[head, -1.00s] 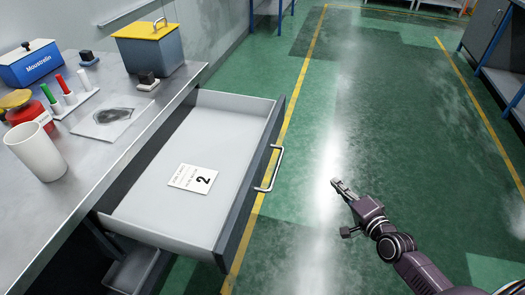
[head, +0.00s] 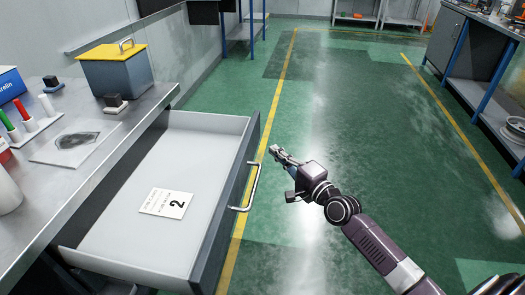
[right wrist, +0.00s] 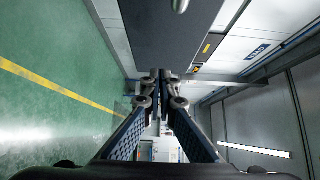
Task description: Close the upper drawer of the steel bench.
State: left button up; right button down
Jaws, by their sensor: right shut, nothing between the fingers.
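The upper drawer (head: 150,160) of the steel bench (head: 70,165) is pulled well out in the head view, with a dark front and a metal bar handle (head: 247,187). A white card marked 2 (head: 166,203) lies inside it. My right gripper (head: 276,152) is just right of the handle's far end, apart from it, shut and empty. In the right wrist view the shut fingers (right wrist: 161,78) point at a dark panel, likely the drawer front (right wrist: 170,40), with a bit of handle (right wrist: 180,5) at the top edge. My left gripper is not in view.
On the bench top stand a grey box with a yellow lid (head: 115,75), a marker stand (head: 35,128) and a dark-stained sheet (head: 76,141). The green floor (head: 330,110) right of the drawer is clear. A workbench (head: 480,70) stands far right.

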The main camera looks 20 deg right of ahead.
aim_at(255, 144)
jog(key=w+a, duration=0.2)
jog(key=shift+w+a+p, duration=0.15)
jog(key=shift+a+p, duration=0.2)
jog(key=shift+p, duration=0.05)
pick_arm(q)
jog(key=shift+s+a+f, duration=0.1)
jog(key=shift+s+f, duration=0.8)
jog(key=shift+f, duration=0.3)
pick_arm(e)
jog(key=shift+w+a, duration=0.25)
jog(key=shift+a, duration=0.15)
